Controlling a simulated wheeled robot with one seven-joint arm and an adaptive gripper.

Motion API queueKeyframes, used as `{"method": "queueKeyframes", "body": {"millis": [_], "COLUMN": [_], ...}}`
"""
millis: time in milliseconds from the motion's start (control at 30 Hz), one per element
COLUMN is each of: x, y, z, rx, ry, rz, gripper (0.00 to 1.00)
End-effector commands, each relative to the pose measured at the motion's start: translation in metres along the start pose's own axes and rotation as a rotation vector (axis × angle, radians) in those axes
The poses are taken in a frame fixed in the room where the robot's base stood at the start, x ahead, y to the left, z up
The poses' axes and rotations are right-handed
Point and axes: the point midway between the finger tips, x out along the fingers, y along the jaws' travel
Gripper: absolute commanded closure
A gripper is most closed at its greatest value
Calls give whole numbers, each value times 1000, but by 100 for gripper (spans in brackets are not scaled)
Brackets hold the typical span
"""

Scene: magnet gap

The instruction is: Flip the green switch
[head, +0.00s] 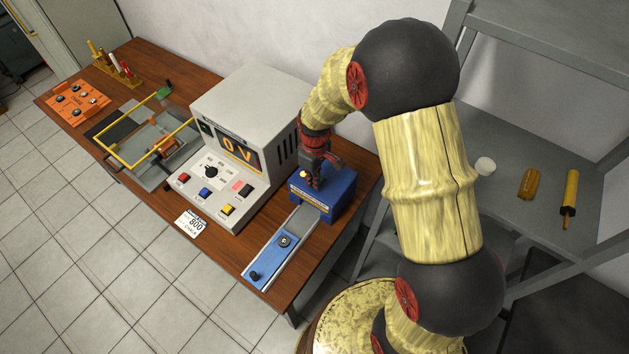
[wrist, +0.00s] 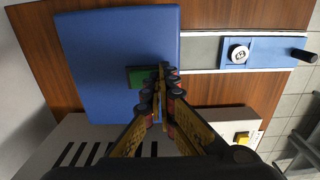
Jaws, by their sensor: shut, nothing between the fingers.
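The green switch (wrist: 138,76) is a small green block on the blue box (wrist: 95,50), seen in the wrist view. In the head view the blue box (head: 338,195) stands at the right end of the wooden table, and my gripper hides the switch. My gripper (wrist: 163,68) is shut and empty, with its fingertips just right of the green block in the wrist view. In the head view my gripper (head: 314,183) is over the top of the blue box. I cannot tell whether the fingertips touch the switch.
A grey console (head: 240,120) with a "0 V" display and several buttons stands left of the blue box. A blue rail with a round knob (head: 284,241) runs forward from the box. A yellow frame (head: 130,160) is farther left. A grey shelf (head: 510,235) stands right.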

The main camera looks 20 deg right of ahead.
Motion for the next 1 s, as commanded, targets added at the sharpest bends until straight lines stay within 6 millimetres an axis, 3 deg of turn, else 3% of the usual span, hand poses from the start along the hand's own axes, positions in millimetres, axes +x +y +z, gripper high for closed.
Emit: {"method": "queueKeyframes", "body": {"millis": [300, 700, 867, 1000], "x": [-7, -9, -25, -50], "y": [12, 13, 12, 9], "z": [0, -1, -5, -11], "rx": [0, 0, 0, 1], "ry": [1, 1, 2, 2], "rz": [1, 1, 2, 2], "gripper": [100, 100, 100, 100]}}
